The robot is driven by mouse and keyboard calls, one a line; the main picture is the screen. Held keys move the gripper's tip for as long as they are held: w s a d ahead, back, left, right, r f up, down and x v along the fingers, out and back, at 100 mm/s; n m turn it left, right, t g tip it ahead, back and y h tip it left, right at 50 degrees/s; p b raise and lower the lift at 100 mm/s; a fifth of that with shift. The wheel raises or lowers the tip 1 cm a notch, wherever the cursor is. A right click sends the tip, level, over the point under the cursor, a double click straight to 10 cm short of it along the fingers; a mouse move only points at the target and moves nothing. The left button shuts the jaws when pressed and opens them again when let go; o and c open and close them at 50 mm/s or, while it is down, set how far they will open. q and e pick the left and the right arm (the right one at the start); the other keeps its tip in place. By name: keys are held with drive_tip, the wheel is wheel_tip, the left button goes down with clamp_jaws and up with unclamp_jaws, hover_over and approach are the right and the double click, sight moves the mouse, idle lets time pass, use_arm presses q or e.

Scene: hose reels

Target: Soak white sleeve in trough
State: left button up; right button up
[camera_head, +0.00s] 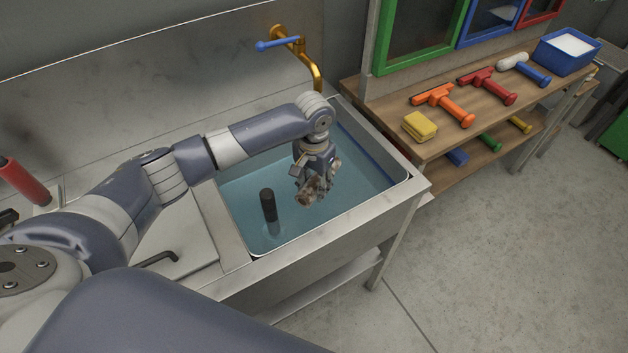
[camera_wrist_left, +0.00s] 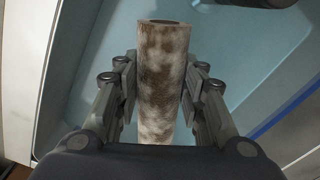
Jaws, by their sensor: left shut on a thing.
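My left gripper (camera_head: 306,190) is over the water-filled trough (camera_head: 246,262), pointing down. It is shut on a white sleeve stained brown (camera_head: 313,188). In the left wrist view the sleeve (camera_wrist_left: 163,80) sits between the two fingers (camera_wrist_left: 160,95) as a dirty, mottled tube with a hollow end. Blue water (camera_head: 345,180) fills much of the trough. I cannot tell for sure whether the sleeve touches the water. My right gripper is not in view.
A black-topped upright pipe (camera_head: 268,205) stands in the water left of the gripper. A brass tap with a blue lever (camera_head: 290,42) is behind the trough. A wooden bench (camera_head: 440,138) at right holds a yellow sponge (camera_head: 419,126), squeegees, a roller and a blue tub (camera_head: 566,52).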

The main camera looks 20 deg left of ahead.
use_arm(q)
wheel_tip(320, 180, down, 12)
drive_tip(key=b, duration=0.5)
drive_tip(key=shift+f, duration=0.9)
drive_tip(key=shift+s+a+r, duration=0.1)
drive_tip(key=shift+s+r, duration=0.05)
drive_tip(key=shift+s+a+p, duration=0.15)
drive_tip(key=shift+p, duration=0.3)
drive_tip(key=shift+w+d, duration=0.3)
drive_tip(key=shift+w, duration=0.05)
drive_tip(key=shift+s, duration=0.1)
idle(0.4)
